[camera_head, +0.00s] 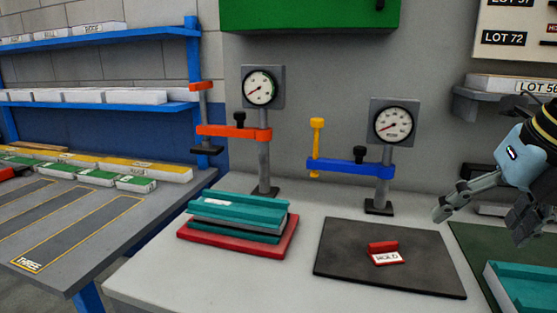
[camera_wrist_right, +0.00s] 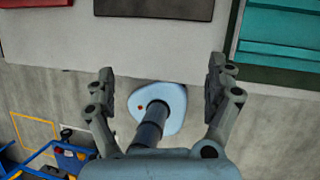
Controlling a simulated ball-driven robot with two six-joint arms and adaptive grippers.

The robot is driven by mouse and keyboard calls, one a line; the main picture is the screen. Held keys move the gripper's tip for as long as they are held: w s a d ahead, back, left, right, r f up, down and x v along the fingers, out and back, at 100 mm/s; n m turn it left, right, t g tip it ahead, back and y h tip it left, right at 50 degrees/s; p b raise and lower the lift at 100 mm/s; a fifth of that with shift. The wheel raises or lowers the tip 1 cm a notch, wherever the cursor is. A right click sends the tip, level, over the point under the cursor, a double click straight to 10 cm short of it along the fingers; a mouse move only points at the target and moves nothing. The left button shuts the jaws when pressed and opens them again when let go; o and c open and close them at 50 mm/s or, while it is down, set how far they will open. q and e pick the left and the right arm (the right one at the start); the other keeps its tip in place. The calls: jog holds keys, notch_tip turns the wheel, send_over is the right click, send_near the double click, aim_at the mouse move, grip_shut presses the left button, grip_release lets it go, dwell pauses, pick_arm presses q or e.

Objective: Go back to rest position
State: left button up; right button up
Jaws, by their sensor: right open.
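My right gripper (camera_head: 478,218) is at the right edge of the head view, above the right side of the bench. Its fingers are spread and nothing is between them. In the right wrist view the same gripper (camera_wrist_right: 160,88) shows both fingers apart, with the floor and a pale blue base with a dark column below, which are mine. My left gripper is in neither view.
A bench (camera_head: 150,281) holds a red tray (camera_head: 240,252) with stacked teal and grey panels (camera_head: 238,212), and a black mat (camera_head: 342,262) with a red HOLD block (camera_head: 384,254). Two gauge stands with orange (camera_head: 232,132) and blue (camera_head: 345,168) arms stand behind. A teal piece (camera_head: 522,288) lies front right.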

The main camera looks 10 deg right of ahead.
jog(key=s+a+f+m, duration=0.2)
jog(key=s+f+m, duration=0.35)
jog(key=m, duration=0.45)
jog(key=s+a+f+m+g, duration=0.15)
jog(key=s+f+m, duration=0.35)
jog(key=m, duration=0.5)
jog(key=s+a+f+m, duration=0.35)
jog(key=f+m, duration=0.25)
jog(key=m, duration=0.4)
notch_tip(320, 180, down, 29)
jog(key=s+d+g+b, duration=0.1)
jog(key=d+b, duration=0.2)
jog(key=b, duration=0.2)
pick_arm(q)
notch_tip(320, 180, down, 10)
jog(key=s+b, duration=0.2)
jog(key=b, duration=0.3)
pick_arm(e)
jog(key=s+d+f+g, duration=0.1)
jog(key=s+f, duration=1.8)
jog(key=f, duration=0.4)
jog(key=shift+s+f+m+h, duration=0.3)
jog(key=shift+s+m, duration=0.1)
